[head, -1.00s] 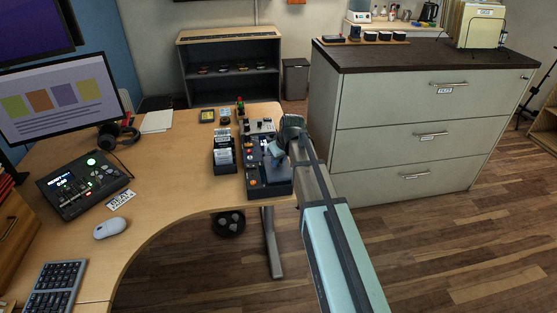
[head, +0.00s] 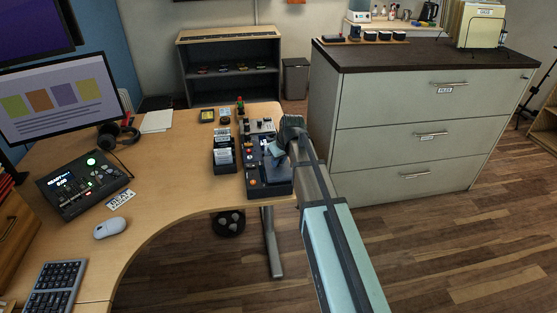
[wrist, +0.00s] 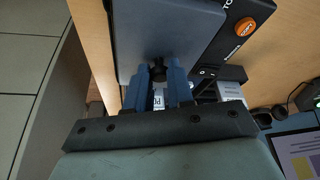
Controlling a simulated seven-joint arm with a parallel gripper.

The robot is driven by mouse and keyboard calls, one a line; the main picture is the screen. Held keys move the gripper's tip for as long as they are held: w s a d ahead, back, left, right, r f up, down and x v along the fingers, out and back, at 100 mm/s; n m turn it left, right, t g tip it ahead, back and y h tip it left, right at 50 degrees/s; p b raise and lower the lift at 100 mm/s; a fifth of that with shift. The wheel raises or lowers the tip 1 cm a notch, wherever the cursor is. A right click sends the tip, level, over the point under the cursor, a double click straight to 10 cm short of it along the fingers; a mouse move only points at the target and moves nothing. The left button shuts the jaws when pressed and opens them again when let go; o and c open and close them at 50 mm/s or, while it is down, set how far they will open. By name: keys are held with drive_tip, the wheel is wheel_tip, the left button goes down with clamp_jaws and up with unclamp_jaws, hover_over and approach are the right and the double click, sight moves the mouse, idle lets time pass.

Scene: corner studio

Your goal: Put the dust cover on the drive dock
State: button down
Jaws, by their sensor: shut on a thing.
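The dust cover (wrist: 185,35) is a flat blue-grey lid with a small dark knob. My gripper (wrist: 158,80) is shut on that knob, with one blue finger on each side. The drive dock (wrist: 238,45) is a dark box with an orange button, partly hidden by the cover in the wrist view. In the head view the dock (head: 268,188) stands at the desk's right end, and my gripper (head: 277,148) is over its right side. I cannot tell whether the cover touches the dock.
A dark holder with labelled cards (head: 223,158) stands just left of the dock. A grey filing cabinet (head: 400,120) stands to the right of the arm.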

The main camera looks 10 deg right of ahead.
drive_tip(key=shift+f, duration=0.5)
drive_tip(key=c, duration=1.3)
unclamp_jaws()
drive_tip(key=shift+o, duration=0.2)
drive_tip(key=v, duration=1.1)
drive_tip(key=shift+s, duration=0.1)
